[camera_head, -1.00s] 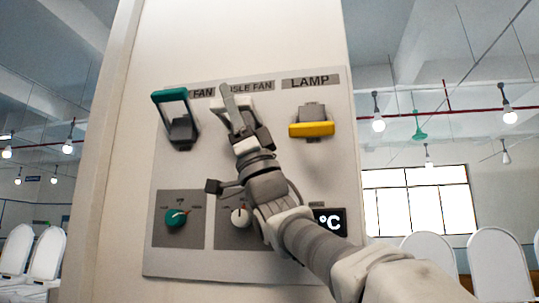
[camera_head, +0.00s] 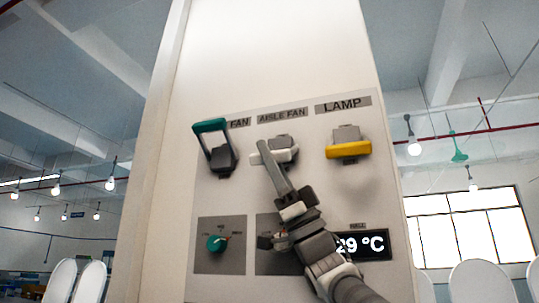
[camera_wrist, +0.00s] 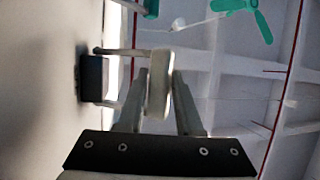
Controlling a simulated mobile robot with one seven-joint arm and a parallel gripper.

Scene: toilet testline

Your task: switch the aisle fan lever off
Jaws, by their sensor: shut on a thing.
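The aisle fan lever has a white handle (camera_head: 285,157) and sits under the AISLE FAN label (camera_head: 283,115) on the wall panel. Its handle is low, about like the yellow lamp lever beside it. My gripper (camera_head: 266,154) reaches up from below right, and its fingers hide part of the handle. In the wrist view, the pale handle (camera_wrist: 160,85) stands between the two fingers of my gripper (camera_wrist: 158,95), which are shut on it. A dark lever base (camera_wrist: 94,79) shows to the left, close to the wall.
The teal fan lever (camera_head: 210,127) is raised at left. The yellow lamp lever (camera_head: 349,149) is low at right. Below are a teal knob (camera_head: 216,244) and a temperature display (camera_head: 362,245). My arm hides part of the lower middle plate. White chairs (camera_head: 478,280) stand behind.

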